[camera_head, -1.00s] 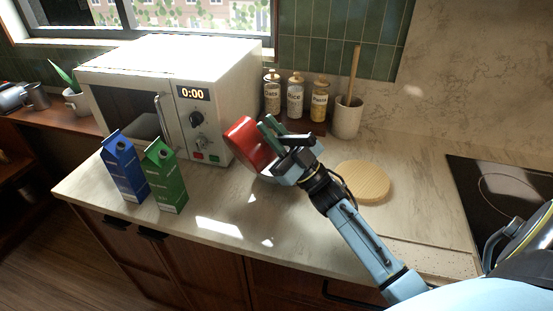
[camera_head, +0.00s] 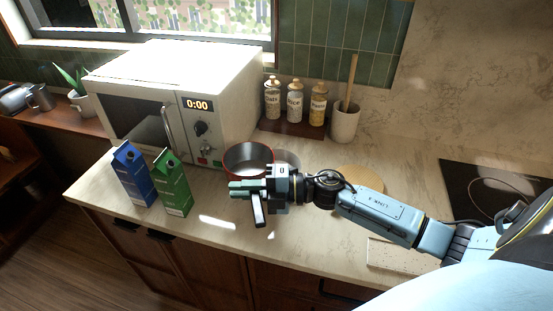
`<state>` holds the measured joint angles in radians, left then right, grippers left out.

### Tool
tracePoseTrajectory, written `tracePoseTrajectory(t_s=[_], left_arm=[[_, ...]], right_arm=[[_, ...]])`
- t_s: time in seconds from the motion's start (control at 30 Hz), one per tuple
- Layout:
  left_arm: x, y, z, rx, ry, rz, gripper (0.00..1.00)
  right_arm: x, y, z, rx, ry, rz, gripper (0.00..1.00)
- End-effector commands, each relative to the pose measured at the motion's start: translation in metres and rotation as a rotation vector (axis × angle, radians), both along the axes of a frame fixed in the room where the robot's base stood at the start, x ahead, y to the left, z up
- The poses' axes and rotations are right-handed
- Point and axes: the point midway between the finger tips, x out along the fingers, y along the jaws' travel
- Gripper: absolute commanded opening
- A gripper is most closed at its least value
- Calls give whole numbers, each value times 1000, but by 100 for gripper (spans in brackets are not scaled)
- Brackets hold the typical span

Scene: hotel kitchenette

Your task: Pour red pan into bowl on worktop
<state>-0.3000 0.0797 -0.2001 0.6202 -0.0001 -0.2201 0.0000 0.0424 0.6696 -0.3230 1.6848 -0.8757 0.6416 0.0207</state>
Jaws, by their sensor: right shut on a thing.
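The red pan (camera_head: 248,149) is in the head view, in front of the microwave, with its opening facing up. It looks about level, and its inside shows no clear contents. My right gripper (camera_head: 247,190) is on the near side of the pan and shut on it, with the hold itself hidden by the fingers. A greyish rounded shape (camera_head: 288,158), probably the bowl, shows just right of the pan, mostly hidden behind the pan and my gripper. I cannot see inside it. My left gripper is not in view.
A blue carton (camera_head: 132,175) and a green carton (camera_head: 173,183) stand left of my gripper. The microwave (camera_head: 180,95) is behind them. Several jars (camera_head: 295,103) and a utensil crock (camera_head: 345,122) stand at the back. A round wooden board (camera_head: 360,180) lies partly behind my arm.

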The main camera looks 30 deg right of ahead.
Motion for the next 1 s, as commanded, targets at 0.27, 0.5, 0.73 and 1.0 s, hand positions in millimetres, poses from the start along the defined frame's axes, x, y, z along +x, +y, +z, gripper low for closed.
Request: tracePoseTrajectory(t_s=[0.27,0.5,0.73,1.0], left_arm=[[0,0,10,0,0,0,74],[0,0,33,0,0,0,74],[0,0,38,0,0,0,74],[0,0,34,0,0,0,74]], right_arm=[[1,0,13,5,-5,0,0],[1,0,37,6,-4,0,0],[1,0,43,6,-3,-1,0],[1,2,40,6,-3,-13,0]])
